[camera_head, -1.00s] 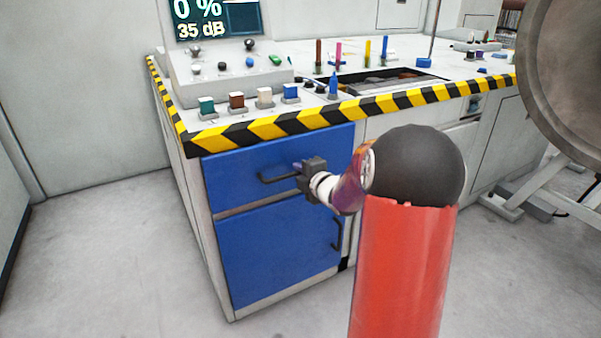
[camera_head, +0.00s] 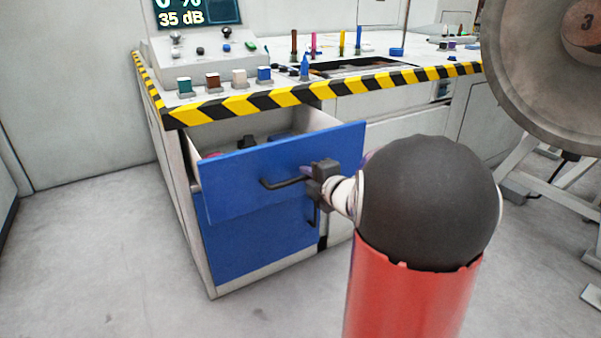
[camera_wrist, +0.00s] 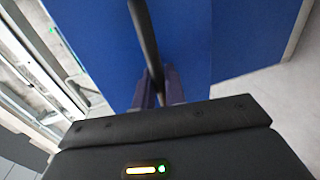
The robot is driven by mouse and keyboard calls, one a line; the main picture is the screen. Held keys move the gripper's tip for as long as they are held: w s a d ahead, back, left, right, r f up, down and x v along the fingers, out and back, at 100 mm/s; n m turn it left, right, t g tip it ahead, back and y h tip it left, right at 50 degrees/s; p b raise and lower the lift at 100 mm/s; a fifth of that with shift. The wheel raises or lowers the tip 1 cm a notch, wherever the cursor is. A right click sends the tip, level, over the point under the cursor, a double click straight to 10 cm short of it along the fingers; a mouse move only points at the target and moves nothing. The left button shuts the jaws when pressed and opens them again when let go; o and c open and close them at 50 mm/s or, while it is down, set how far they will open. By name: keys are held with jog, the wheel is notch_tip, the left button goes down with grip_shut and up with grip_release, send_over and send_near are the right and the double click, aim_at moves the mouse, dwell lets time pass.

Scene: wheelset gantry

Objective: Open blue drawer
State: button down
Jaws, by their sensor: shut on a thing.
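The blue drawer (camera_head: 235,178) is the upper one under the worktop, and it stands pulled out from the cabinet. Dark items and something reddish lie inside, partly hidden by its front. Its dark bar handle (camera_head: 283,183) is on the front; the handle also shows in the wrist view (camera_wrist: 146,38). My gripper (camera_head: 312,173) is shut on the right part of the handle. In the wrist view my fingers (camera_wrist: 160,88) close around the bar in front of the blue panel.
A lower blue door (camera_head: 258,243) with a dark handle is closed below the drawer. The worktop has a yellow-black striped edge (camera_head: 270,99), with buttons and several coloured upright items on it. A large wheel (camera_head: 545,70) stands at right. Floor at left is clear.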

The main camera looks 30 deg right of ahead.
jog(key=shift+f+v, duration=0.2)
jog(key=shift+v, duration=0.9)
jog(key=shift+f, duration=0.1)
jog(key=c, duration=1.5)
grip_release()
jog(key=shift+c, duration=0.2)
jog(key=v, duration=0.7)
jog(key=shift+s+p, duration=0.3)
jog(key=shift+s, duration=0.1)
